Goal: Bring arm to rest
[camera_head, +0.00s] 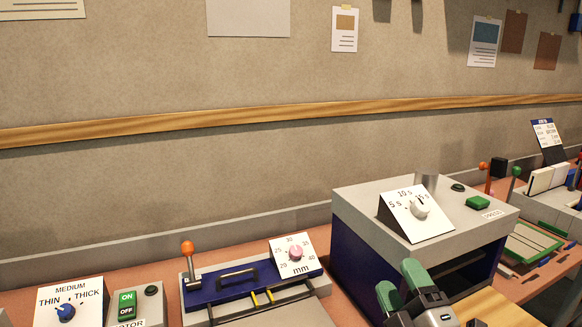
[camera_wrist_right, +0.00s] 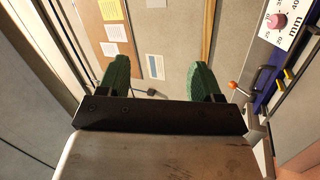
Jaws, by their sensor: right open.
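My right gripper (camera_head: 402,284) shows at the bottom of the head view, in front of the grey and dark-blue machine box (camera_head: 359,238). Its two green fingertips are apart. In the right wrist view the gripper (camera_wrist_right: 159,80) is open, with nothing between its green fingers. Beyond them are a wall with papers and a wooden strip. I cannot tell the exact distance between the gripper and the box. My left gripper is in neither view.
A blue device with an orange-knobbed lever (camera_head: 188,249) and a pink mm dial (camera_head: 295,253) stands left of the box. A green-topped tray (camera_head: 533,241) lies right. The wall rises behind.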

